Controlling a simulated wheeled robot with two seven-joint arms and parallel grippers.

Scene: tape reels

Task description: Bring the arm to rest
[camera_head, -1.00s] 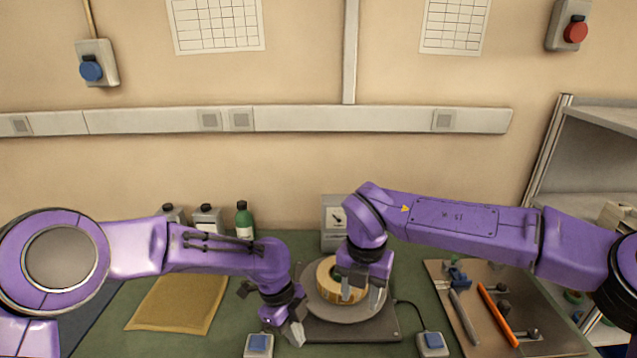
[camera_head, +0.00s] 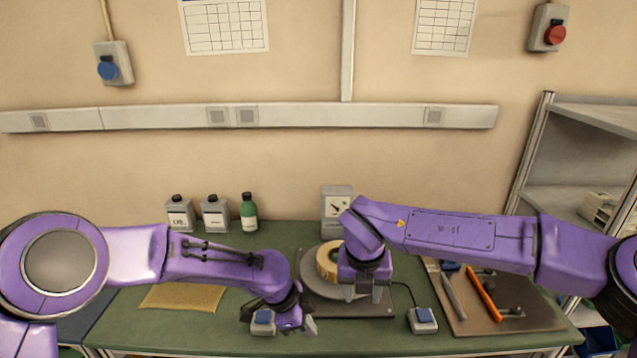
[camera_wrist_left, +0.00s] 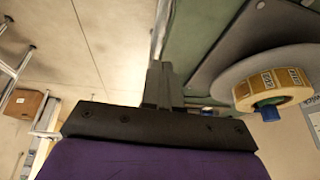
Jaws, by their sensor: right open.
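My left gripper (camera_head: 303,325) hangs at the bench's front edge, right of a blue-buttoned box. In the left wrist view its fingers (camera_wrist_left: 160,85) are together with nothing seen between them. My right gripper (camera_head: 363,292) points down in front of the turntable, open, with nothing seen between its fingers. A yellowish tape reel (camera_head: 327,262) lies on the grey round plate (camera_head: 318,286) of the turntable, partly hidden by my right wrist. In the left wrist view the reel (camera_wrist_left: 272,90) shows labels around its side and a blue hub, apart from the left gripper.
Two blue-buttoned boxes, left (camera_head: 263,322) and right (camera_head: 423,320), stand near the front edge. A tool board (camera_head: 520,315) lies at right. Bottles (camera_head: 249,212) and a dial box (camera_head: 337,203) stand at the back. A tan mat (camera_head: 180,297) lies left. Shelves (camera_head: 570,160) stand at right.

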